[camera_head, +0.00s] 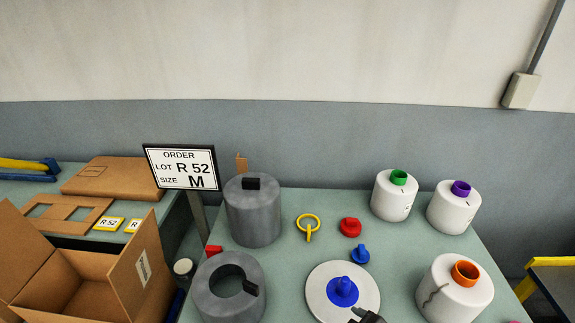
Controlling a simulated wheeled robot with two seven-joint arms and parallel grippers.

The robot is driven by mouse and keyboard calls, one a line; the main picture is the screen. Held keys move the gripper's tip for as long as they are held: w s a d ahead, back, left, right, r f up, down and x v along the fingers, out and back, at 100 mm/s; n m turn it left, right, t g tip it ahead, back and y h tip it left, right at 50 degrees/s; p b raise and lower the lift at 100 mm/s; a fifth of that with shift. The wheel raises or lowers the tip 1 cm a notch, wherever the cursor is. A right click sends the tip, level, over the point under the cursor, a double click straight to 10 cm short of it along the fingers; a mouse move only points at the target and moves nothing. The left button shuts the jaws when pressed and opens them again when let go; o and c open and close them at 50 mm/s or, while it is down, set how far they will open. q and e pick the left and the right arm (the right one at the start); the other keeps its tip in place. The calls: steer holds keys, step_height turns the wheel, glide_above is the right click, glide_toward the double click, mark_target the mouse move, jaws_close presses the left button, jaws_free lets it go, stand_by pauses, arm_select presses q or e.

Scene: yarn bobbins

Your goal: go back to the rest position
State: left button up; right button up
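A small dark grey part (368,315), which looks like the tip of my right gripper, shows at the bottom edge, in front of a white disc (318,295) with a blue cone (342,291). Most of it is cut off, so its opening is hidden. I cannot tell whether it touches the disc. My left gripper is not in view. White yarn bobbins with a green core (398,198), a purple core (455,208) and an orange core (458,292) stand upright on the right of the table.
Two grey cylinders (252,215) (222,297) stand left on the green table (300,260). A yellow ring (308,224), red knob (350,228) and blue knob (360,254) lie mid-table. An open carton (75,285) is at lower left, an order sign (181,167) behind it.

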steer(key=s+d+f+m+g+h, duration=0.1)
steer(key=s+d+f+m+g, duration=0.1)
steer(key=s+d+f+m, duration=0.25)
steer(key=s+d+f+m+g+h, duration=0.1)
steer(key=s+d+m+g+h, duration=0.15)
steer(key=s+d, duration=0.45)
step_height(320, 180, down, 28)
steer(key=s+g+b, duration=0.1)
steer(key=s+b, duration=0.1)
steer(key=s, duration=0.1)
steer(key=s+d+f+g+b, duration=0.1)
steer(key=s+d+f, duration=0.1)
steer(key=s+f, duration=1.4)
steer(key=shift+d+f+b, duration=0.35)
steer(key=shift+d+f, duration=0.05)
steer(key=shift+f, duration=0.5)
